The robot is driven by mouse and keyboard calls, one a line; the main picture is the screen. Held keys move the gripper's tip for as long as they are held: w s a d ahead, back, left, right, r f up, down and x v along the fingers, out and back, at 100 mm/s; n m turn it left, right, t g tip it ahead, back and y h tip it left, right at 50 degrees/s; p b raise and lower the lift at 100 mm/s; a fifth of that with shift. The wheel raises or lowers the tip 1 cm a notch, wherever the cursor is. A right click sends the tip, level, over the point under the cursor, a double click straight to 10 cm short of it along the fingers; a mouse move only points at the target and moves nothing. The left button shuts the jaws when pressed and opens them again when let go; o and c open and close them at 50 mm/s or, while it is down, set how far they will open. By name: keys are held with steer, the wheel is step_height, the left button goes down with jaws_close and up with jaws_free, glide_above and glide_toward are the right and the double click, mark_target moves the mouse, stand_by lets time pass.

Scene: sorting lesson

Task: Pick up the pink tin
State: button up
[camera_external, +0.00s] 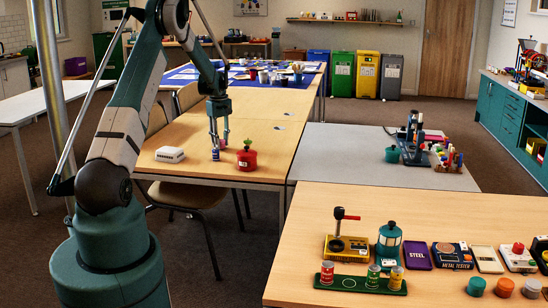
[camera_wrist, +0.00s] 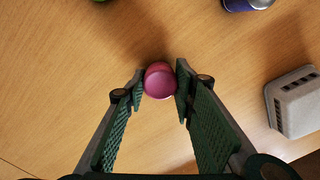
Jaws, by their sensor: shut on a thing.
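The pink tin (camera_wrist: 159,81) is between my two fingertips in the wrist view, its round pink top facing the camera. My gripper (camera_wrist: 160,84) is shut on it, with a pad against each side. In the external view my gripper (camera_external: 219,142) points straight down over the near part of the long wooden table. The tin is small and partly hidden by the fingers there. I cannot tell whether its base touches the table.
A blue can (camera_external: 215,155) stands close by, with a red pot (camera_external: 246,160) to its right and a white box (camera_external: 170,154) to its left. The wrist view shows the white box (camera_wrist: 297,103) at right. Bare wood (camera_external: 265,125) lies behind the pot.

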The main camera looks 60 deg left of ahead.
step_height(320, 180, up, 9)
steer(key=shift+r+p, duration=0.15)
steer(key=shift+p, duration=0.75)
